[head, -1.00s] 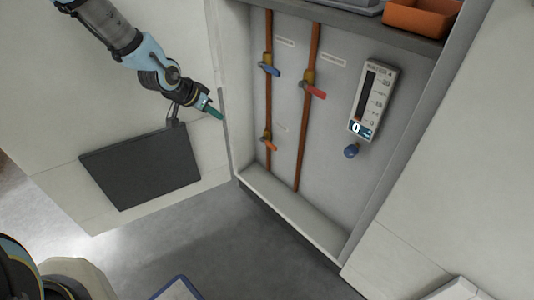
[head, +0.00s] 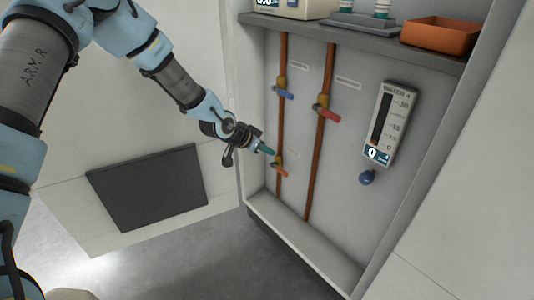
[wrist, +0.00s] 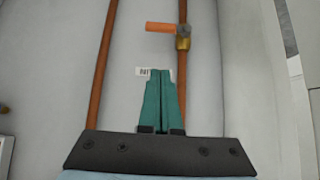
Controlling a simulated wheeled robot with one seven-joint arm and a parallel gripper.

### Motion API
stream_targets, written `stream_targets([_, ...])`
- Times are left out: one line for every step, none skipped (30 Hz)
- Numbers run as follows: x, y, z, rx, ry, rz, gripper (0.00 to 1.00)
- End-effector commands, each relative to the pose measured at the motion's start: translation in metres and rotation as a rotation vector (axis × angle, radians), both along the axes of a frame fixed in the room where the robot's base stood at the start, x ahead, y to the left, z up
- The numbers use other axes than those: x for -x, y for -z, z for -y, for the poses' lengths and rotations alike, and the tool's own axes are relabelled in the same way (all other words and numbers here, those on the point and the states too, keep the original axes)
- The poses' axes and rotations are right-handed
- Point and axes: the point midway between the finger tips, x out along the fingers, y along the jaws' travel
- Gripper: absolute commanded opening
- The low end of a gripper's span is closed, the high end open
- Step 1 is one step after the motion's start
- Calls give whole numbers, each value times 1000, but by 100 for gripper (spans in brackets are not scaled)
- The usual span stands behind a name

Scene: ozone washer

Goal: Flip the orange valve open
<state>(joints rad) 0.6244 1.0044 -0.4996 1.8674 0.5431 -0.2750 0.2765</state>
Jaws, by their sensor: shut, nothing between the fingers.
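The orange valve (head: 281,168) sits low on the left copper pipe in the recess in the head view. Its handle sticks out sideways to the right of the pipe. In the wrist view the orange handle (wrist: 160,27) reaches left from a brass body on the right-hand pipe, across the pipe's line. My gripper (head: 271,153) is just above and left of the valve in the head view. In the wrist view its green fingers (wrist: 160,72) are pressed together and empty, below the handle in the picture with a visible gap. I cannot tell their exact depth from the wall.
A blue-handled valve (head: 283,92) sits higher on the same pipe. A red-handled valve (head: 326,112) is on the pipe to its right. A water meter (head: 391,122) and a blue knob (head: 367,177) are further right. A shelf (head: 350,36) with an orange tray (head: 440,36) is above.

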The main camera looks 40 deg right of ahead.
Motion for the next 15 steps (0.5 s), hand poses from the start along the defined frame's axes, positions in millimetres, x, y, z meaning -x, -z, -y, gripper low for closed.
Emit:
stream_targets([2, 10, 8, 0, 1, -1, 0])
stream_targets([2, 15, 13, 0, 1, -1, 0])
stream_targets([2, 21, 19, 0, 1, -1, 0])
stream_targets([2, 25, 23, 0, 1, -1, 0])
stream_targets([3, 30, 28, 0, 1, -2, 0])
stream_targets([3, 36, 33, 0, 1, -1, 0])
stream_targets([3, 40, 38, 0, 1, -1, 0])
stream_targets([3, 45, 42, 0, 1, -1, 0])
stream_targets([3, 50, 47, 0, 1, -1, 0])
stream_targets([4, 54, 51, -1, 1, -1, 0])
stream_targets([3, 60, 49, -3, -1, -2, 0])
stream_targets([3, 66, 48, -2, 0, -1, 0])
stream_targets([3, 70, 48, -2, 0, -1, 0])
stream_targets([3, 73, 49, -1, 0, -1, 0])
stream_targets([3, 77, 49, -1, -1, -1, 0])
